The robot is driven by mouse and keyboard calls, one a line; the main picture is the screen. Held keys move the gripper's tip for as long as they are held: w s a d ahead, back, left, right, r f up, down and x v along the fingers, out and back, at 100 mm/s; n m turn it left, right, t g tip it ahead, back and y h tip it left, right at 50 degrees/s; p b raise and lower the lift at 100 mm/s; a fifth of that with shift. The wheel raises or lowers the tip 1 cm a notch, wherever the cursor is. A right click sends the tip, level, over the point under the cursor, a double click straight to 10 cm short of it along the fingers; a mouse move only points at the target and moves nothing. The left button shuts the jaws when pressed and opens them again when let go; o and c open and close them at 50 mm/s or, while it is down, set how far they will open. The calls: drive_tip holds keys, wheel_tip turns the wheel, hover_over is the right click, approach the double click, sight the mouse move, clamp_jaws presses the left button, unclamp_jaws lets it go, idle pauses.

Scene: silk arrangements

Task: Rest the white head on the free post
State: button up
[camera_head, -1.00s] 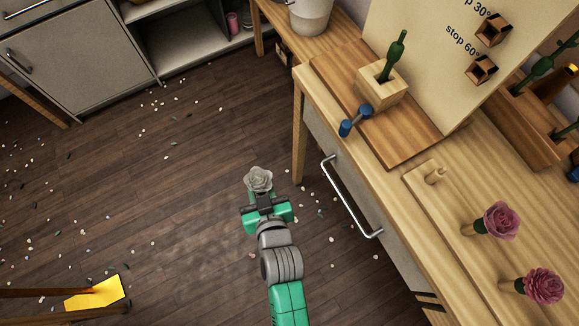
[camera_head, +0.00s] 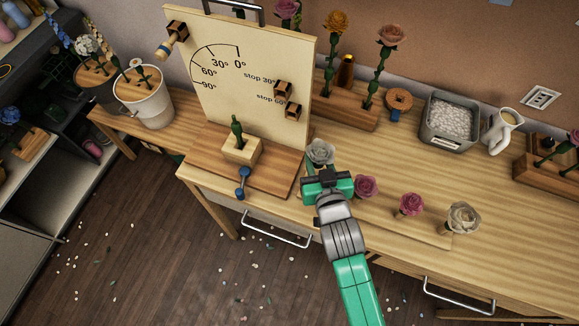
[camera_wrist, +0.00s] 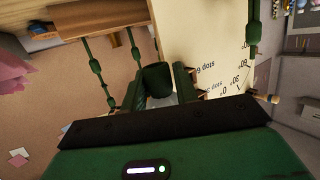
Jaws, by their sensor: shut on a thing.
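A greyish-white flower head (camera_head: 320,152) is at the tip of my gripper (camera_head: 321,173), which is shut on it. In the wrist view, a dark green base (camera_wrist: 157,78) shows between the fingers; the petals are mostly hidden. The gripper is over the left end of the wooden post board (camera_head: 428,236) on the bench; its height above it is hard to tell. Two pink heads (camera_head: 365,187) (camera_head: 411,204) and another whitish head (camera_head: 463,218) stand in a row on the board, right of the gripper. No bare post is visible; my gripper covers the board's left end.
Behind the gripper is an upright angle panel (camera_head: 245,80) with a wooden base (camera_head: 205,140) and green stem block (camera_head: 241,150). A wooden stand (camera_head: 345,110) with tall flowers, a grey tray of pebbles (camera_head: 449,120) and a cream jug (camera_head: 502,132) stand farther back.

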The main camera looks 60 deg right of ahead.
drive_tip(key=shift+f, duration=0.1)
drive_tip(key=shift+f+b, duration=2.55)
drive_tip(key=shift+f, duration=0.2)
drive_tip(key=shift+o, duration=1.2)
drive_tip(key=shift+r, duration=0.1)
clamp_jaws()
drive_tip(key=shift+f+b, duration=1.55)
drive_tip(key=shift+f, duration=0.35)
drive_tip(key=o, duration=1.5)
unclamp_jaws()
